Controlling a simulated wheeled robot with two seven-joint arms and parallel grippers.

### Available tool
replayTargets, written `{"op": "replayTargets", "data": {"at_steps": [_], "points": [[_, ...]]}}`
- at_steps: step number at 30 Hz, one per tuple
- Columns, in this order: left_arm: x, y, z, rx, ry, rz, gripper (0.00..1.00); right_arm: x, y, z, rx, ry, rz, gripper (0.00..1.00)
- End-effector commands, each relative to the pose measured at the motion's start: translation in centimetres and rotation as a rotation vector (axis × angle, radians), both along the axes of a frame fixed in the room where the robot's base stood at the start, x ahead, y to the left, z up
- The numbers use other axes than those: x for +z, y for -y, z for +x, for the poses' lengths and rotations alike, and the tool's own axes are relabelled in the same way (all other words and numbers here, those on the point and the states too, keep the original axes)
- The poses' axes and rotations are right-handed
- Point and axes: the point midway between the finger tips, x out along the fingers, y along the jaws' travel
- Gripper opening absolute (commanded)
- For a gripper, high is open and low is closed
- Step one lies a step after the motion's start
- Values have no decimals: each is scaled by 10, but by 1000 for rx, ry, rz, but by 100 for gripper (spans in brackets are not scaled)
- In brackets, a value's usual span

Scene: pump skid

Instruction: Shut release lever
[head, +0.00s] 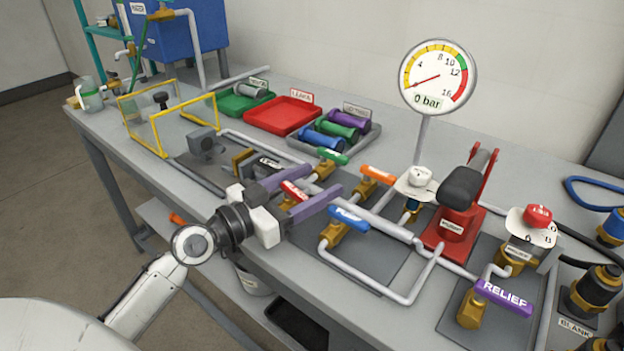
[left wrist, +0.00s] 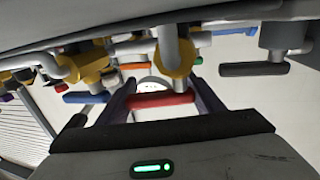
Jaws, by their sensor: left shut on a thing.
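A red lever (head: 294,190) with a small white label sits on a brass valve in the front pipework. Its label is too small to read surely. My left gripper (head: 323,178) reaches in from the left with its purple fingers on either side of this lever, shut on it. In the left wrist view the red lever (left wrist: 160,100) lies across between the two fingers (left wrist: 160,97). The lever's underside and exact contact are partly hidden. My right gripper is not in view.
A blue lever (head: 348,218) is close to the front finger. Orange (head: 378,174) and green (head: 332,156) levers stand just behind. A purple RELIEF lever (head: 503,297) is at right. The gauge (head: 438,77) reads near 0 bar. A red tray (head: 283,116) lies behind.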

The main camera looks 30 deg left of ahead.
Motion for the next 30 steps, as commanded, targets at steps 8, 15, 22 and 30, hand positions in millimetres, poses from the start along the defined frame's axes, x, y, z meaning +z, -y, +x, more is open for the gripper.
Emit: {"op": "replayTargets", "data": {"at_steps": [8,15,22,30], "points": [[8,-8,5,168,-3,-6,39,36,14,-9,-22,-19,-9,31],[3,-9,7,235,1,0,38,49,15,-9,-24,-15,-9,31],[1,-9,7,238,3,1,39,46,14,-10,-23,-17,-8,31],[1,-8,7,236,2,1,69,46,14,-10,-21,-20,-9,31]]}}
